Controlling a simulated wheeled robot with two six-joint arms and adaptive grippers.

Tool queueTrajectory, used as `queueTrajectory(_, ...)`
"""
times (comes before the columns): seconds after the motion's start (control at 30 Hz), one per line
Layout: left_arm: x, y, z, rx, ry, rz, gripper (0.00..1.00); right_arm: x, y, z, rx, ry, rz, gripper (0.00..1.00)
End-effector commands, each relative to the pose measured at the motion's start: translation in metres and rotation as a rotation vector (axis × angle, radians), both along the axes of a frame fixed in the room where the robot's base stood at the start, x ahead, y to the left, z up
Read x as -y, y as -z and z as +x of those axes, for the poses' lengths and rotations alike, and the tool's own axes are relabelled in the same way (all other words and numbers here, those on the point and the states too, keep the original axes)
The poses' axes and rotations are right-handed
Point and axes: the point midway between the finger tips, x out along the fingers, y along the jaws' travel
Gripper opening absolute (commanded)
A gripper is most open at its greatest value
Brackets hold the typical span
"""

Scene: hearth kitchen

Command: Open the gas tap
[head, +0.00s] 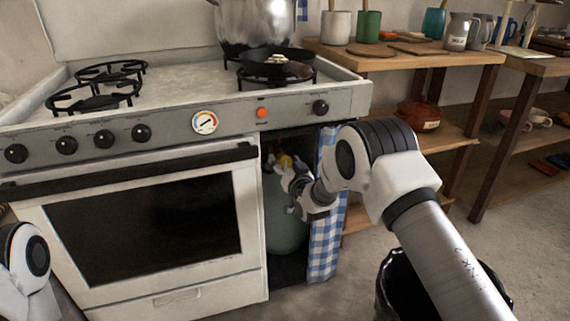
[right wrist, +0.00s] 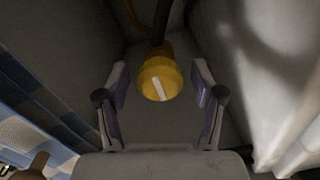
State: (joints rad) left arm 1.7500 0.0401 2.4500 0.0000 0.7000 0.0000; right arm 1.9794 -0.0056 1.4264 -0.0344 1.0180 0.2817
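The gas tap is a round yellow knob with a pale bar across its face. In the right wrist view the tap (right wrist: 160,79) lies between and just beyond the fingertips of my right gripper (right wrist: 160,88), which is open around nothing visible. In the head view the tap (head: 286,161) shows small and partly hidden on top of the green gas cylinder (head: 284,225), inside the open compartment right of the oven. My right gripper (head: 290,177) reaches into that compartment. My left arm shows at the lower left edge, but its gripper is out of view.
A blue-checked curtain (head: 326,235) hangs at the compartment's right side. The white stove (head: 190,88) bears a large pot (head: 256,22) and a pan (head: 277,66). A black bin (head: 398,285) stands below my right arm. Wooden shelves (head: 420,62) stand right of the stove.

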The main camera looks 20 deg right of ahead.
Motion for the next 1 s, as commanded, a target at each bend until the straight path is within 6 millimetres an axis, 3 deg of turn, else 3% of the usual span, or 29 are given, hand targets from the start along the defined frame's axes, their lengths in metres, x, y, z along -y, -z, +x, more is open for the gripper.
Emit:
queueTrajectory(0.03, 0.000, 0.000, 0.000, 0.000, 0.000, 0.000, 0.40, 0.000, 0.000, 0.000, 0.000, 0.000, 0.000, 0.53)
queueTrajectory(0.17, 0.000, 0.000, 0.000, 0.000, 0.000, 0.000, 0.40, 0.000, 0.000, 0.000, 0.000, 0.000, 0.000, 0.07)
queueTrajectory(0.67, 0.000, -0.004, 0.000, 0.000, 0.000, 0.000, 0.40, 0.000, -0.001, 0.000, 0.002, 0.000, -0.064, 0.07)
queueTrajectory(1.0, 0.000, -0.016, 0.000, 0.000, 0.000, 0.000, 0.40, 0.000, -0.002, 0.000, 0.010, 0.000, -0.301, 0.07)
